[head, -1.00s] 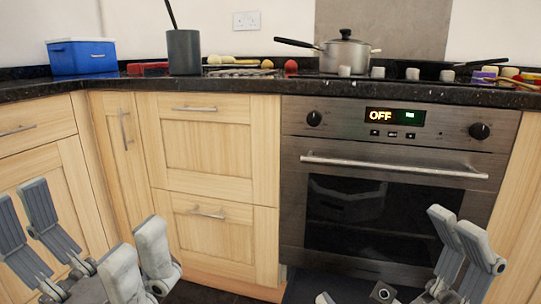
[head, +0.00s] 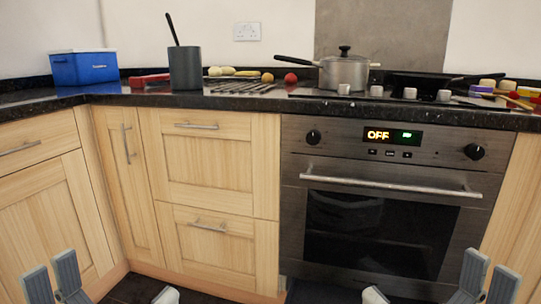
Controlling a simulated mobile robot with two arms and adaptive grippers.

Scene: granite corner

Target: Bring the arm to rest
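My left gripper (head: 108,287) shows at the bottom left of the head view, cut off by the lower edge. Its grey fingers stand wide apart with nothing visible between them. My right gripper (head: 432,289) shows at the bottom right, also cut off by the edge. Its fingers are spread apart with nothing visible between them. Both grippers appear in front of the lower cabinets and oven, below counter height. The rest of both arms is out of view.
The dark granite counter (head: 245,101) carries a blue box (head: 84,68), a grey utensil pot (head: 185,69), food items and a lidded saucepan (head: 344,71) on the hob. Below are wooden cabinets (head: 210,160) and a shut oven (head: 385,215) with a protruding handle (head: 390,182).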

